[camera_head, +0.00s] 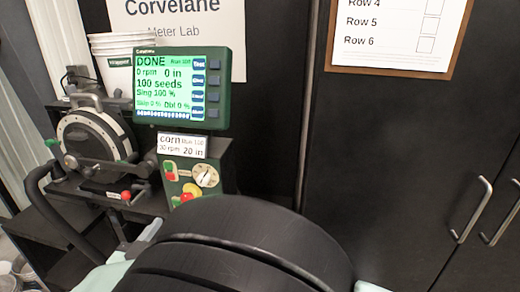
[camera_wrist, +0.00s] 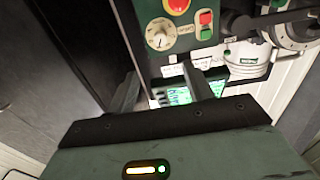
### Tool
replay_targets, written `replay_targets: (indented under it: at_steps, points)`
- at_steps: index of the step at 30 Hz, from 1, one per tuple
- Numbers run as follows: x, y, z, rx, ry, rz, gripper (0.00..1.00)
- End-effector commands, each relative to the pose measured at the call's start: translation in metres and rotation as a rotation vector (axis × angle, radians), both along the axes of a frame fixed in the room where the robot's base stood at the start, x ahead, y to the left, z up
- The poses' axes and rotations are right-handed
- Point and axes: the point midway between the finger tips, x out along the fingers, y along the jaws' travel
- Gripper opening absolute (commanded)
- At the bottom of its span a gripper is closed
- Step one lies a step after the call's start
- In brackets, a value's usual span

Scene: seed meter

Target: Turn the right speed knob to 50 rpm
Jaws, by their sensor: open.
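The speed knob is a cream dial (camera_head: 206,175) on the green control panel (camera_head: 198,162), right of a red and green switch pair. In the wrist view, turned nearly upside down, the dial (camera_wrist: 160,34) has a pale pointer and marks around it; its exact setting is too small to read. The screen (camera_head: 181,87) reads DONE, 0 rpm, 0 in, 100 seeds. My gripper (camera_wrist: 163,90) is open and empty in the wrist view, its fingers apart from the dial, which lies beyond them. My black arm hides the gripper in the head view.
A red button on yellow (camera_head: 190,192) sits below the dial. The red and green switches (camera_head: 170,171) sit to its left. A small card (camera_head: 182,146) sticks out above the panel. The seed meter disc (camera_head: 95,135) stands left. A dark cabinet (camera_head: 400,160) fills the right.

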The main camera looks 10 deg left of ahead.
Motion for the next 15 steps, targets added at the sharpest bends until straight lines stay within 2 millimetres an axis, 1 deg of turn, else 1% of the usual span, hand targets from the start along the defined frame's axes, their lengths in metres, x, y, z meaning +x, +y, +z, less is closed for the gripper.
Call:
replay_targets:
  at_steps: [5, 15]
  points:
    - [0.031, -0.003, 0.003, -0.001, 0.0, -0.001, 0.51]
    - [0.103, -0.009, 0.003, 0.0, 0.001, 0.0, 0.51]
